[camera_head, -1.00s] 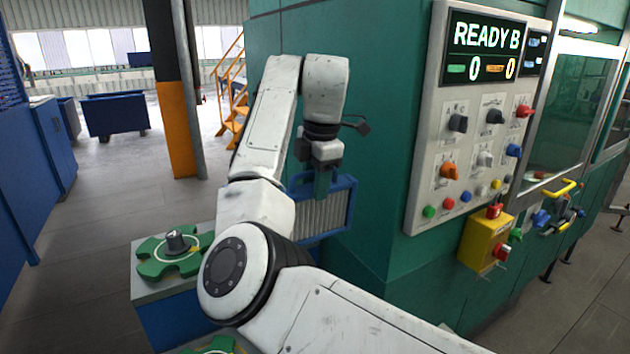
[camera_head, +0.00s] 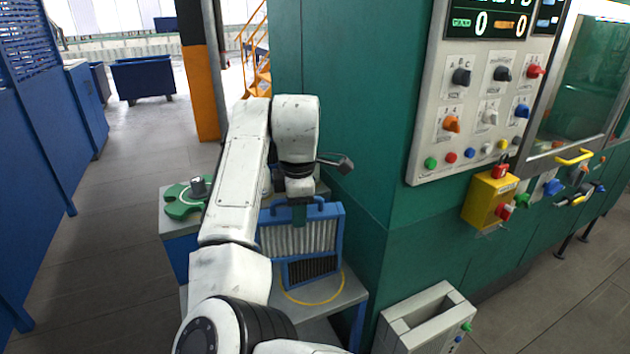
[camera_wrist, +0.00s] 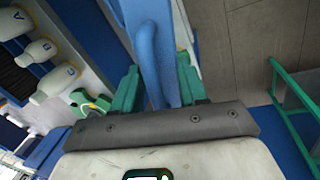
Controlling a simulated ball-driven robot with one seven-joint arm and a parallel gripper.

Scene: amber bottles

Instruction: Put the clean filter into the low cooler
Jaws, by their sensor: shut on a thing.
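The clean filter (camera_head: 292,237) has a blue frame and pale pleats. It hangs upright below my gripper (camera_head: 300,214), which is shut on its top handle. In the wrist view the blue handle (camera_wrist: 153,50) runs between the green fingers of my gripper (camera_wrist: 158,88). A low pale box (camera_head: 403,326) with an open slot on top, seemingly the low cooler, stands at the lower right, apart from the filter. A dark-pleated filter (camera_head: 313,269) in a blue frame shows just below the clean one; I cannot tell whether they touch.
A grey stand (camera_head: 348,291) with a yellow ring lies under the filters. The green machine wall (camera_head: 350,150) rises close on the right, with a control panel (camera_head: 432,150) and yellow switch box (camera_head: 487,200). Floor at left is clear.

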